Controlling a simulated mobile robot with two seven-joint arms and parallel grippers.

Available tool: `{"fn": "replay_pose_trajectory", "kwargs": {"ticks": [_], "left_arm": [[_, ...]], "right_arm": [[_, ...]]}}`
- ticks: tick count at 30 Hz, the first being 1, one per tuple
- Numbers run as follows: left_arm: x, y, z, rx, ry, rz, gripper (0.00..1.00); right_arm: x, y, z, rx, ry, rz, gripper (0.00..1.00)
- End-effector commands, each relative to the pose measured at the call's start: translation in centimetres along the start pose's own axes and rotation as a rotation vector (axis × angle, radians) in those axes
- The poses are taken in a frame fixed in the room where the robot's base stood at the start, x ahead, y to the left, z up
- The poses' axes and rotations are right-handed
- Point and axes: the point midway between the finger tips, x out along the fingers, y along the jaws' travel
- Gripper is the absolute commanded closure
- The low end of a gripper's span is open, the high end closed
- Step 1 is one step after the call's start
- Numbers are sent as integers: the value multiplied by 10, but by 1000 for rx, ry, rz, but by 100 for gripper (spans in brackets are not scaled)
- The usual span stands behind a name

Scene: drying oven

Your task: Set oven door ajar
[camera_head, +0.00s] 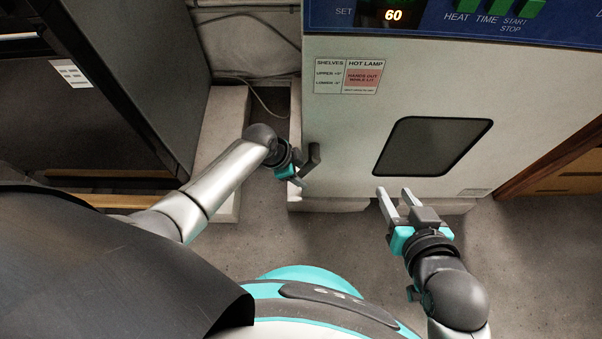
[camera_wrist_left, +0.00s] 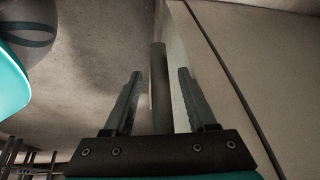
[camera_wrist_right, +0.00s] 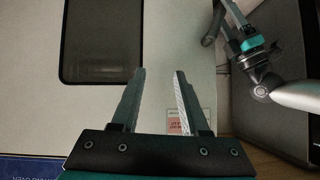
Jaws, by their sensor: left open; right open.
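The oven door (camera_head: 340,130) is pale, with a dark window (camera_head: 432,146). It looks flush with the oven, and no clear gap shows. Its dark bar handle (camera_head: 314,155) is at the door's left edge. My left gripper (camera_head: 303,170) is open at the handle. In the left wrist view the handle (camera_wrist_left: 159,90) stands between the two spread fingers, with space on both sides. My right gripper (camera_head: 395,193) is open and empty, in front of the door's lower edge below the window. The right wrist view shows its fingers (camera_wrist_right: 160,72) apart before the door face.
A blue control panel (camera_head: 470,20) reading 60 is above the door. A dark cabinet (camera_head: 90,95) stands at the left, with a cable (camera_head: 260,98) in the space between. Wooden drawers (camera_head: 560,175) are at the right. The floor (camera_head: 520,260) in front is clear.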

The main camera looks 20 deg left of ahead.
Motion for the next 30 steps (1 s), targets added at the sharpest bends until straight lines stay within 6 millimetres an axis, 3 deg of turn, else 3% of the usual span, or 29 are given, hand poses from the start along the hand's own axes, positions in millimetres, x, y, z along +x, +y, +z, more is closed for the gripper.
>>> {"fn": "replay_pose_trajectory", "kwargs": {"ticks": [18, 30], "left_arm": [[7, 0, 0, 0, 0, 0, 43], [7, 0, 0, 1, 0, 0, 88]], "right_arm": [[4, -9, -5, 9, 86, -24, 55], [4, -9, -5, 9, 85, -24, 55]]}}
